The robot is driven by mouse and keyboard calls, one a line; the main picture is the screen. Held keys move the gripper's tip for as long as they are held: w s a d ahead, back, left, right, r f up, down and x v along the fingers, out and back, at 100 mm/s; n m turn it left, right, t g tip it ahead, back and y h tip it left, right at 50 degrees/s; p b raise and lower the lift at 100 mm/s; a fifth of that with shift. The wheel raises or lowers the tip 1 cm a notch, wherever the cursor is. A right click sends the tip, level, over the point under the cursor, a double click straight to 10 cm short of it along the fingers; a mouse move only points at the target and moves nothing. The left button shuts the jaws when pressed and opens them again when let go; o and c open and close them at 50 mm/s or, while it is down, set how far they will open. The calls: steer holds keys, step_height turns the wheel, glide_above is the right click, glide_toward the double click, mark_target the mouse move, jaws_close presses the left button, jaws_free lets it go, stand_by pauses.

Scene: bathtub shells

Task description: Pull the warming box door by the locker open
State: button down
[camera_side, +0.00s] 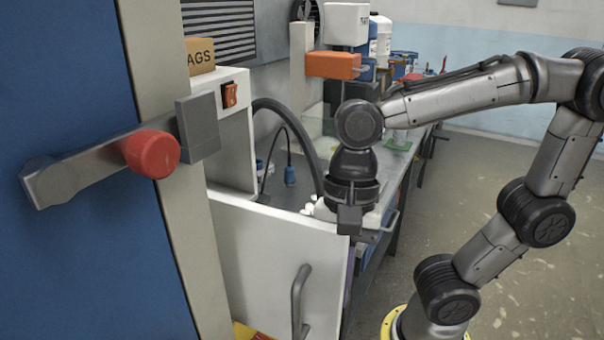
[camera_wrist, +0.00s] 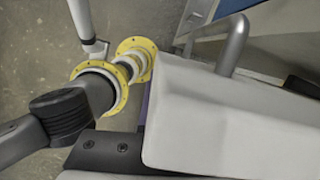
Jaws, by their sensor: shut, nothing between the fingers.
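The warming box door (camera_side: 255,255) is a white panel with a grey bar handle (camera_side: 300,300), beside the blue locker (camera_side: 75,120). It appears to stand swung out, with the bench visible behind its top edge. My gripper (camera_side: 349,222) is shut and empty at the door's upper right corner, away from the handle; I cannot tell whether it touches the door. In the wrist view the door (camera_wrist: 230,120) fills the right side, with its handle (camera_wrist: 235,45) at the top. A dark gripper part lies along the bottom edge there; the fingertips are not clear.
The locker has a grey latch bar with a red knob (camera_side: 152,154). A white housing with a red switch (camera_side: 230,95) stands behind the door. A dark hose (camera_side: 295,130) and a cluttered bench (camera_side: 395,165) lie beyond. Open floor (camera_side: 520,180) is at the right.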

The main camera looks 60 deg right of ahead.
mark_target(332, 309)
steer(key=shift+s+a, duration=0.15)
steer(key=shift+a, duration=1.3)
